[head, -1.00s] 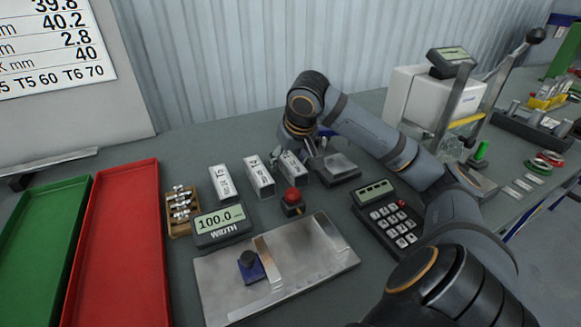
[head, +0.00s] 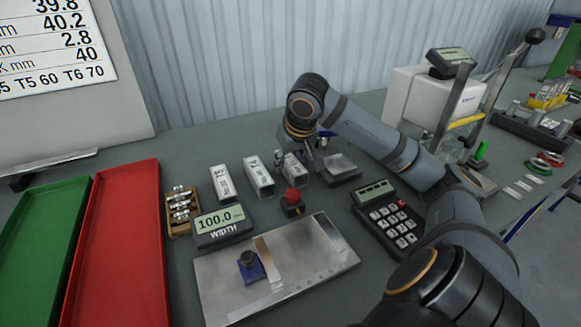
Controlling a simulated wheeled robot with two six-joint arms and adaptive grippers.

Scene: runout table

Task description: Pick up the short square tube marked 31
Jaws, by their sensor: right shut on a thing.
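Three short square metal tubes stand side by side on the bench in the head view: a left one (head: 222,184), a middle one (head: 259,176) and a right one (head: 294,169). Each has a white label on top, but I cannot read 31 on any of them. My right gripper (head: 308,158) reaches down at the far end of the right tube and is shut on it. Its fingertips are small and partly hidden by the wrist and the tube. The right tube is at bench level; I cannot tell whether it is lifted. My left gripper is out of view.
A red button (head: 292,201) stands just in front of the right tube. A width display (head: 221,226), metal plate (head: 325,265), keypad (head: 388,217) and small grey block (head: 341,169) are close by. Red (head: 118,250) and green (head: 35,240) trays lie left.

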